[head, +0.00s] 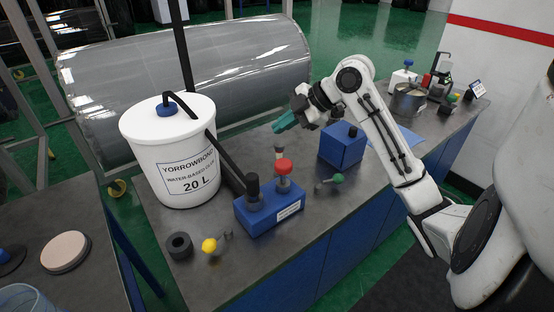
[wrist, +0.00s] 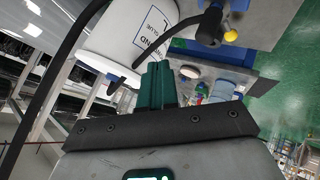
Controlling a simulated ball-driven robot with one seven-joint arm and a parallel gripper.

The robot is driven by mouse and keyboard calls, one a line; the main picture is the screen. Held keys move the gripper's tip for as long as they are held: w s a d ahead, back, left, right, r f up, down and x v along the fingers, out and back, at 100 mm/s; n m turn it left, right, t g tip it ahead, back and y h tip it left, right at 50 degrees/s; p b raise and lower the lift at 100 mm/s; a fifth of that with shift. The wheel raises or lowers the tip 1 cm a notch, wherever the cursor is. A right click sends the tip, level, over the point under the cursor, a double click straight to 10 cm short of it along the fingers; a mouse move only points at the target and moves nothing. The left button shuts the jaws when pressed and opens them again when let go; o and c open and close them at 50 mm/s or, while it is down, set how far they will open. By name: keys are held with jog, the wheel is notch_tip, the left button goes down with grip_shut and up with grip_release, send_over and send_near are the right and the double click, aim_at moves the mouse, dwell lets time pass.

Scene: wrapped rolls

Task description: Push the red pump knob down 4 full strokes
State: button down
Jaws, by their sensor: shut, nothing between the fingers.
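The red pump knob (head: 284,166) sits on top of a short post on a blue pump block (head: 268,216) on the bench. A black cylindrical part stands on the same block, to the left of the knob. My gripper (head: 280,125) has teal fingers and is above and beyond the red knob, apart from it. In the wrist view the teal fingers (wrist: 158,85) are together with nothing between them. The red knob is not clearly visible in the wrist view.
A white 20 L bucket (head: 170,160) stands left of the pump, with a black hose from it. A yellow knob (head: 209,245), a black ring (head: 179,246) and a green knob (head: 338,178) are near the block. Another blue block (head: 342,147) stands behind, right.

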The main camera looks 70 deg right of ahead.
jog(key=shift+s+d, duration=0.5)
jog(key=shift+d, duration=0.05)
jog(key=b, duration=0.5)
send_over(287, 163)
notch_tip(287, 163, down, 8)
jog(key=shift+a, duration=0.1)
jog(key=shift+f+b, duration=0.4)
jog(key=shift+b, duration=0.05)
jog(key=shift+f, duration=0.1)
dwell(1.5)
jog(key=shift+f+b, duration=0.3)
jog(key=shift+b, duration=0.25)
